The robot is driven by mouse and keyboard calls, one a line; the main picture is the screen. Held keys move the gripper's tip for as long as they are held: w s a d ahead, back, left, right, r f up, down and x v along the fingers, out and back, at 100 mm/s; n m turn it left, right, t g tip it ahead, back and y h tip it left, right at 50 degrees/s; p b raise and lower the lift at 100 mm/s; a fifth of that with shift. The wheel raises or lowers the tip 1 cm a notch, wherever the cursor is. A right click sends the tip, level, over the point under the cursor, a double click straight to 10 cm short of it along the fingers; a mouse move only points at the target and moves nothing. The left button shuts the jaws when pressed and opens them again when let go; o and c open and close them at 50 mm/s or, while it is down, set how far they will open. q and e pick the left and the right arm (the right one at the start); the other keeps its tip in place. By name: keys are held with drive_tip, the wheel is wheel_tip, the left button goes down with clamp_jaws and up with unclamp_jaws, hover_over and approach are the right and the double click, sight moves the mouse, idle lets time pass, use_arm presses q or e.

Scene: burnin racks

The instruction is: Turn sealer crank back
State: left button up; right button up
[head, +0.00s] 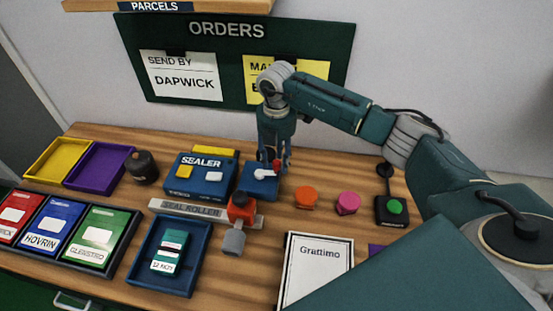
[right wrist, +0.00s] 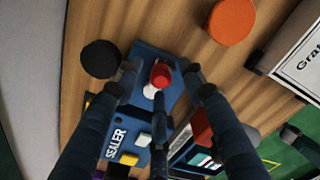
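The blue sealer (head: 200,176) stands mid-table, with yellow and white buttons on top. Joined at its right is a blue crank block (head: 259,186) with a white crank arm (head: 263,173) and a red knob (head: 277,166). My right gripper (head: 274,160) points down over the crank. The white crank arm (right wrist: 152,91) shows just below the knob. My left gripper is not visible in the head view.
A red-and-grey seal roller (head: 240,212) stands in front of the crank block. Orange (head: 306,197) and pink (head: 348,203) round pieces and a green-button box (head: 394,208) are to the right. A dark round piece (head: 142,167) and trays are left. A framed Grattimo sheet (head: 318,265) lies in front.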

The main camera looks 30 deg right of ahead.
drive_tip(key=shift+f, duration=0.65)
drive_tip(key=shift+c, duration=1.3)
clamp_jaws()
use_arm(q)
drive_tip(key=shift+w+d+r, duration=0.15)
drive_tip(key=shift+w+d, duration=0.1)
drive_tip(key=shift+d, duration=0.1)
